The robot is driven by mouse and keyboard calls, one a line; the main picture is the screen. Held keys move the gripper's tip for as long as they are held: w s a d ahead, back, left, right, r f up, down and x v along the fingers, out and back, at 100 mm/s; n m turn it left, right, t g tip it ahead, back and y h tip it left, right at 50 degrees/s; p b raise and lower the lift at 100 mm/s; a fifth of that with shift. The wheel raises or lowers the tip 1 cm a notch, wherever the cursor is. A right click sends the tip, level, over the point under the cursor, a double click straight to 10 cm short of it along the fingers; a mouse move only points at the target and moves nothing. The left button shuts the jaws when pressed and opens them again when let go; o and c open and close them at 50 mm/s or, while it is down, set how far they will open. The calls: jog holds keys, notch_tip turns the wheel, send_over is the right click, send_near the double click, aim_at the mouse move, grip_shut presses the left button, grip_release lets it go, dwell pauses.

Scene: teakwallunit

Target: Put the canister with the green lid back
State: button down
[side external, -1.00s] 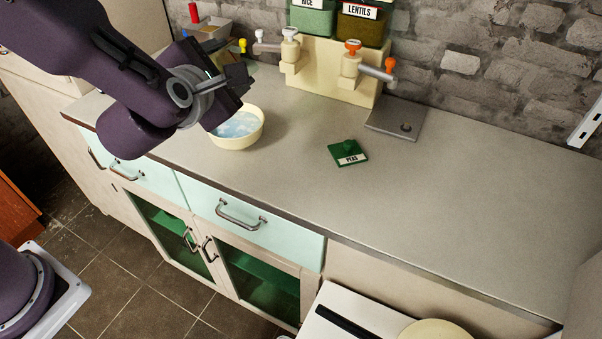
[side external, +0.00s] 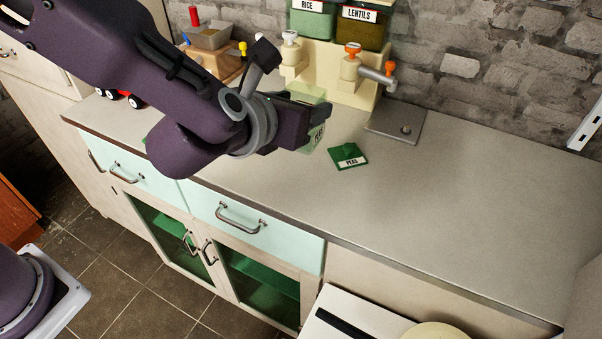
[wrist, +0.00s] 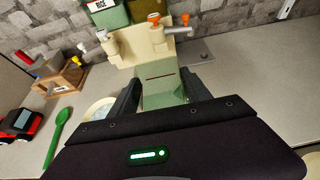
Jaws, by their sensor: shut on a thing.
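A see-through, pale green canister (side external: 317,137) with a PEAS label is held by my gripper (side external: 310,118) above the counter. In the wrist view the canister (wrist: 162,90) sits between the two dark fingers of my gripper (wrist: 163,92), its top without a lid. A square green lid (side external: 348,156) labelled PEAS lies flat on the counter, just right of the canister in the side view. The lid cannot be made out in the wrist view. A cream dispenser stand (side external: 338,85) bears a RICE canister (side external: 315,22) and a LENTILS canister (side external: 362,27).
A bowl (wrist: 98,110), green spoon (wrist: 57,130), red toy car (wrist: 20,124) and wooden holder (wrist: 60,78) stand to the left. The counter's right side (side external: 470,200) is clear.

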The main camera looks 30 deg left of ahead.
notch_tip(320, 180, down, 10)
jog(key=shift+r, duration=0.25)
jog(key=shift+c, duration=2.4)
grip_release()
jog(key=shift+f, duration=0.1)
